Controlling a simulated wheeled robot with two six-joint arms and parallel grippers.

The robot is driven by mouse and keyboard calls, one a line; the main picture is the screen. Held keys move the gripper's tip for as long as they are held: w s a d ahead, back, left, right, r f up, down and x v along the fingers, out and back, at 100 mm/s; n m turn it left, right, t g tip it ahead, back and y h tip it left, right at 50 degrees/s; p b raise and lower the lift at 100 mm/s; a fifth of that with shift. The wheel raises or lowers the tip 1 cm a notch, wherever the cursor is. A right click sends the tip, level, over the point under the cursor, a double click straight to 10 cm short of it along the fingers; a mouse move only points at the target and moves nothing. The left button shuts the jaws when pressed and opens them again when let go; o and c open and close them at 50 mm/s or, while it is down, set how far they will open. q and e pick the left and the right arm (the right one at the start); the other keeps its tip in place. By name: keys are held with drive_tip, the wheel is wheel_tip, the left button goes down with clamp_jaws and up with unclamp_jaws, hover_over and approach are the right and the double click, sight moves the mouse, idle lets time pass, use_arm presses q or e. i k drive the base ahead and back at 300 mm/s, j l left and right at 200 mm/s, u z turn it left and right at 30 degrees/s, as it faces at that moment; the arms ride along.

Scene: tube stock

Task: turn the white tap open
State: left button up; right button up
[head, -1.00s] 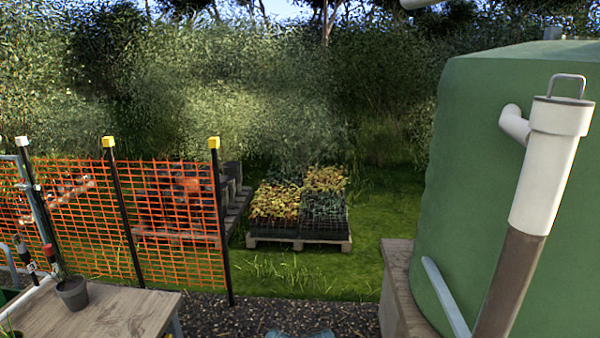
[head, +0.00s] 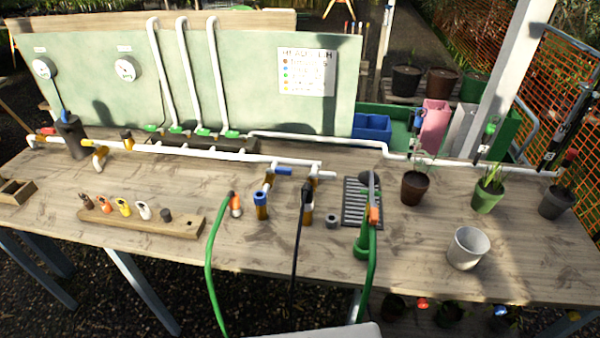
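A white pipe (head: 215,155) runs along the wooden bench (head: 400,265) with several branches. Near its right end is a short white piece (head: 326,175), which may be the white tap's handle; it is too small to tell whether it is open or shut. Beside it a blue handle (head: 284,171) sits on the same pipework, and below are a blue-ended outlet (head: 261,200) and a black-ended outlet (head: 307,190). A wooden block holds a white fitting (head: 143,210) among coloured ones. Neither of my grippers shows in this view.
A green hose (head: 209,265) and a dark hose (head: 295,250) hang over the front edge. A grey cup (head: 467,248) and potted plants (head: 416,187) stand at the right. A green panel with a sign (head: 306,71) rises behind. The front right of the bench is mostly clear.

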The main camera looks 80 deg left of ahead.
sight(328, 175)
drive_tip(key=u, duration=2.65)
